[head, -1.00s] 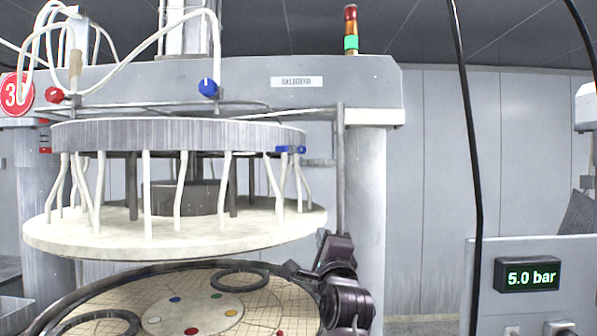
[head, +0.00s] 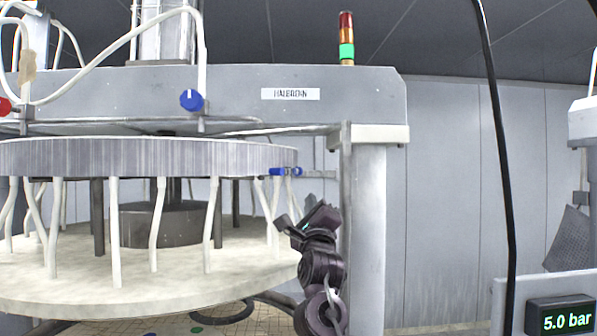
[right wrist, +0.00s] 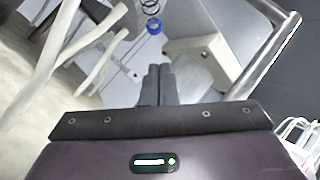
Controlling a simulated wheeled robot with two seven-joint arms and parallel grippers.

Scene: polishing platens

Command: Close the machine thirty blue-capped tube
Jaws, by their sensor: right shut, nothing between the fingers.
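A blue round cap or knob (head: 192,100) sits on a white tube in front of the grey machine beam, upper left in the head view. A smaller blue fitting (head: 284,171) sits at the right edge of the grey upper disc. My right gripper (head: 284,222) is below that fitting, beside the white tubes, apart from both blue parts. In the right wrist view its fingers (right wrist: 159,72) are together and empty. A blue cap (right wrist: 154,26) shows beyond the fingertips there; I cannot tell which of the two it is. My left gripper is not in view.
The grey upper disc (head: 120,155) stands above a pale lower disc (head: 90,285), with several white tubes between. A machine column (head: 368,220) is right of my arm. A black cable (head: 497,150) hangs further right, by a 5.0 bar display (head: 562,318).

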